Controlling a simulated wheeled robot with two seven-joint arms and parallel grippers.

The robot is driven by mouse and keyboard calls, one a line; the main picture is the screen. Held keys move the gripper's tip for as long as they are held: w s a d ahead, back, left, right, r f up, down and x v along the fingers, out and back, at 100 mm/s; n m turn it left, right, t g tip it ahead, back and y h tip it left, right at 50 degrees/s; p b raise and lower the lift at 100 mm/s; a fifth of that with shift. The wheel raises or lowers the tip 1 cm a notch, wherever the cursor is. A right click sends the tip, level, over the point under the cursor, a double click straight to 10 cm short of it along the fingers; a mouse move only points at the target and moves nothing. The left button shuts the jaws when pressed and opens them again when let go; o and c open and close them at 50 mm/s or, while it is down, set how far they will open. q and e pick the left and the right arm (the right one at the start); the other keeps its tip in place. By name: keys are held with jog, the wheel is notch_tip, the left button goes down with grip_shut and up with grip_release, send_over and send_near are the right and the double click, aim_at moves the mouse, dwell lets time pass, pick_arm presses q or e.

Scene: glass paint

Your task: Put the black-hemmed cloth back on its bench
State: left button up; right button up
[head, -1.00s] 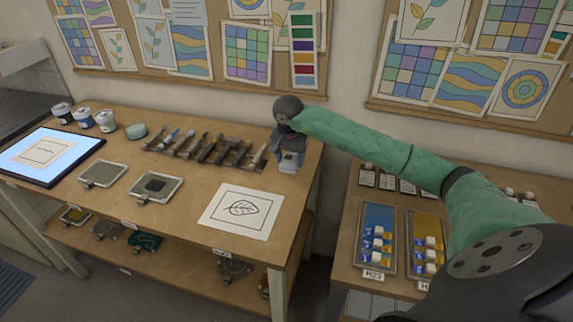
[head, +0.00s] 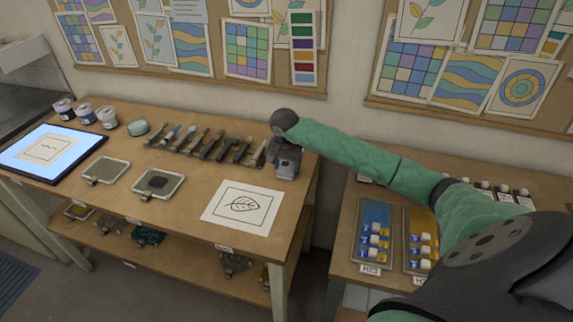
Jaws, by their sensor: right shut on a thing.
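My right gripper (head: 285,170) is over the back right corner of the wooden bench (head: 190,205), at the right end of the tool row. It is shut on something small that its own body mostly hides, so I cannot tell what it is. I cannot pick out a cloth with a black hem for certain. A dark green, crumpled, cloth-like thing (head: 148,236) lies on the lower shelf, its hem too small to make out. My left gripper is not in view.
A row of tools (head: 212,145) lies left of my right gripper. A leaf drawing (head: 243,206), two shallow trays, a lit panel (head: 45,153) and several jars are on the bench. A second bench (head: 343,232) with trays of blue and yellow pieces stands right, across a gap.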

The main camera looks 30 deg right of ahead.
jog(key=shift+f, duration=0.1)
jog(key=o, duration=0.9)
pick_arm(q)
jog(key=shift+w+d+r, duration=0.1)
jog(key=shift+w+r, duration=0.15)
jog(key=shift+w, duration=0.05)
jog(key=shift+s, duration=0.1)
